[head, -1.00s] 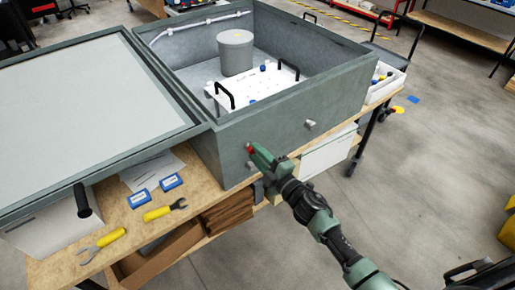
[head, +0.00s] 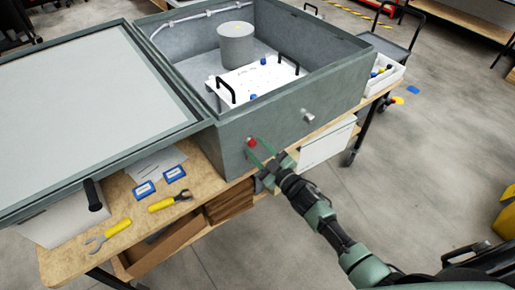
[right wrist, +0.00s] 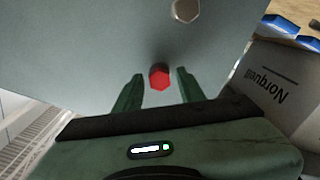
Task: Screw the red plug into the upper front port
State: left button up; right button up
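My left gripper is not in view.
The open lid (head: 95,110) extends left.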

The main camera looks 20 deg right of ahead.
jog(key=shift+f+n+b, duration=0.15)
jog(key=shift+n+b, duration=0.35)
jog(key=shift+n, duration=0.3)
jog(key=n+b, duration=0.5)
jog(key=n, duration=0.9)
jog(key=n+b, duration=0.1)
jog(key=n, duration=0.5)
jog(key=shift+r+b, duration=0.2)
jog(key=shift+b, duration=0.15)
jog(key=shift+r+n, duration=0.2)
jog(key=shift+n, duration=1)
grip_shut()
jog(key=m, duration=0.3)
jog(key=shift+m+p, duration=0.35)
jog(key=shift+m, duration=0.05)
jog(key=m, duration=0.2)
jog(key=shift+m+p, duration=0.35)
jog(key=shift+m, duration=0.05)
jog(key=m+p, duration=0.3)
jog(key=m, duration=0.7)
jog(key=shift+w, duration=0.1)
jog(key=m+p, duration=0.2)
jog(key=m, duration=0.2)
jog(key=shift+f+m, duration=0.15)
jog(key=shift+m, duration=1.05)
jog(key=shift+f+m, duration=0.2)
jog(key=shift+m, duration=0.4)
grip_release()
